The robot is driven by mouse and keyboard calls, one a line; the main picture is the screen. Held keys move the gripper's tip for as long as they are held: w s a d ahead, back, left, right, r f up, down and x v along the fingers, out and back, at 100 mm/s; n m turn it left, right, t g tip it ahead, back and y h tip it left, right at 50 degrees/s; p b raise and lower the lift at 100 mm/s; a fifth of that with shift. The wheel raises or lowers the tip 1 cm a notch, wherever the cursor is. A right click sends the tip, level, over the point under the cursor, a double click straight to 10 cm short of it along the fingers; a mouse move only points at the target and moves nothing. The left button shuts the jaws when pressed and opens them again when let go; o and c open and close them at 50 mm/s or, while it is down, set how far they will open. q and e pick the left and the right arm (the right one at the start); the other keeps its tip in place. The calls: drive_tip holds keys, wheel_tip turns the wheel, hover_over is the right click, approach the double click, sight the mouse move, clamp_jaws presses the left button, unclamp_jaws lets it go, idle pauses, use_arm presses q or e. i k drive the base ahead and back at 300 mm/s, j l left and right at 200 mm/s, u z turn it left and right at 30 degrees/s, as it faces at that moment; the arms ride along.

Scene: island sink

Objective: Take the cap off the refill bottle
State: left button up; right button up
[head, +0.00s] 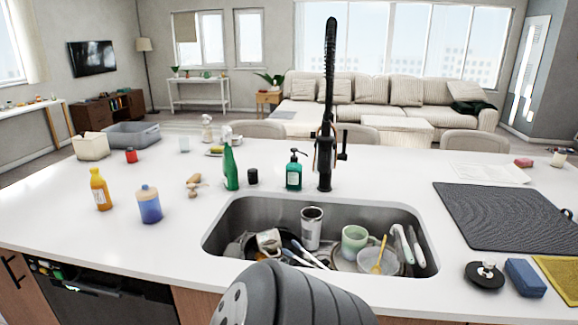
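No label names the refill bottle, so I cannot tell for sure which bottle it is. A blue bottle with a paler top (149,205) stands upright on the left part of the white counter. An orange bottle (100,190) stands upright to its left and a little behind. A green soap dispenser with a black pump (294,172) stands behind the sink, with a green spray bottle (230,168) to its left. Neither gripper shows in the head view. A grey rounded part of my own arm covers the front edge of the sink.
The sink (430,262) holds mugs, a metal tumbler, a bowl and utensils. A tall black faucet (325,160) rises behind it. A dark drying mat (505,215), a black drain plug (484,275) and a blue sponge (525,277) lie right. The front left counter is clear.

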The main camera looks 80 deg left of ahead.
sight(99, 184)
drive_tip(key=u, duration=3.95)
drive_tip(key=j+z, duration=0.15)
drive_tip(key=z, duration=0.2)
drive_tip(key=i+j+z, duration=0.1)
drive_tip(key=z, duration=0.25)
drive_tip(key=j+z, duration=0.35)
drive_tip(key=j, duration=0.8)
drive_tip(key=j+z, duration=0.35)
drive_tip(key=j, duration=0.8)
drive_tip(key=k, duration=0.05)
